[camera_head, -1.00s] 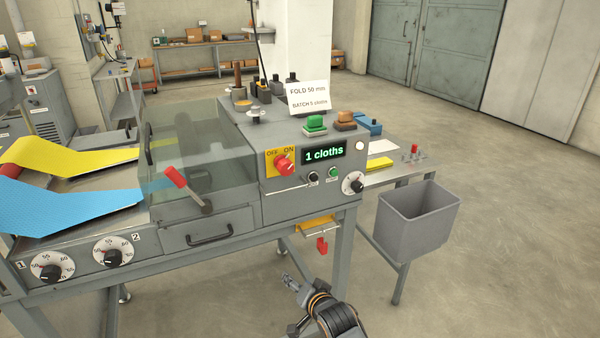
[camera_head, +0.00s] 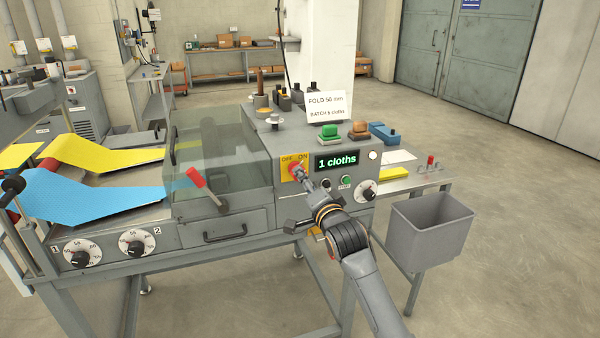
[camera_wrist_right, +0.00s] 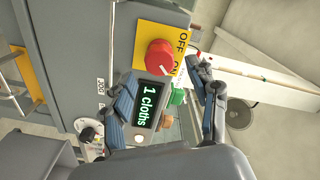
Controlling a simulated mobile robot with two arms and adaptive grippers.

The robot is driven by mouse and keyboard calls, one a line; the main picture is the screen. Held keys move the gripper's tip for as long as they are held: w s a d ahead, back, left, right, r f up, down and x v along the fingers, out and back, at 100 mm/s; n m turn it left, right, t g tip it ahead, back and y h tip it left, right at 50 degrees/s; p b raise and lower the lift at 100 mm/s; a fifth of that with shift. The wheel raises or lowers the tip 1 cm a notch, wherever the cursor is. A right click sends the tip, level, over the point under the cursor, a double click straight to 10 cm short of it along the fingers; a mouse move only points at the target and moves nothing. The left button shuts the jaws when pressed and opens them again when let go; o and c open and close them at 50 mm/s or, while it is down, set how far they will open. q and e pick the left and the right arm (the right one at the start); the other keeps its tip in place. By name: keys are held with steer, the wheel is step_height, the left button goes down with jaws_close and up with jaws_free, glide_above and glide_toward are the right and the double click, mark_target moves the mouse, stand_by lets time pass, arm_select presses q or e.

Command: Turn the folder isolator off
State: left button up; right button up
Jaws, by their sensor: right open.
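The folder isolator is a red rotary knob (camera_head: 294,168) on a yellow OFF/ON plate (camera_head: 286,175) on the front of the grey folder. In the right wrist view the knob (camera_wrist_right: 159,56) has a white mark pointing toward the ON side. My right gripper (camera_head: 304,178) is in front of the plate and partly covers the knob in the head view. In the right wrist view its two fingers (camera_wrist_right: 161,80) are spread apart, with the knob ahead of the gap between them; contact is not visible. My left gripper is not in view.
A lit display (camera_head: 337,161) reads "1 cloths", right of the knob. Small push buttons (camera_head: 346,181) and a dial (camera_head: 366,191) are close by. A clear guard (camera_head: 215,160) with a red-handled lever (camera_head: 196,178) is at left. A grey bin (camera_head: 430,235) stands at right.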

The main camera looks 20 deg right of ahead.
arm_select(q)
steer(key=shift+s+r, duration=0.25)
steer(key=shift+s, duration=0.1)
arm_select(e)
steer(key=shift+w+a, duration=0.1)
steer(key=shift+w, duration=2.5)
steer(key=c, duration=1.2)
